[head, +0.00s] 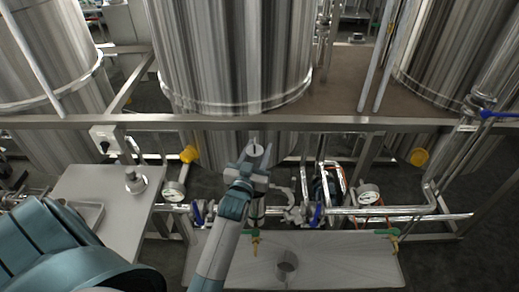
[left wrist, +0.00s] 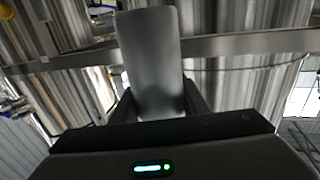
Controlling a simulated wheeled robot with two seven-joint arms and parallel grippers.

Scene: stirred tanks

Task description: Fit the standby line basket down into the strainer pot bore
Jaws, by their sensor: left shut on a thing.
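My left gripper (head: 254,165) is raised in front of the middle tank, over the pipework. It is shut on a grey cylinder, the basket (head: 254,149), whose upper end shows between the fingers. In the left wrist view the basket (left wrist: 150,62) is a smooth grey cylinder standing up from between the jaws, slightly tilted in the picture. Its lower end is hidden by the gripper. The strainer pot bore cannot be made out with certainty; my gripper and forearm cover part of the pipework below. My right gripper is not in view.
A steel rail (head: 350,123) runs across behind the gripper. Gauges (head: 367,194), blue-handled valves and pipes crowd below it. A side table (head: 95,185) at left holds a capped fitting (head: 135,181) and tray.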

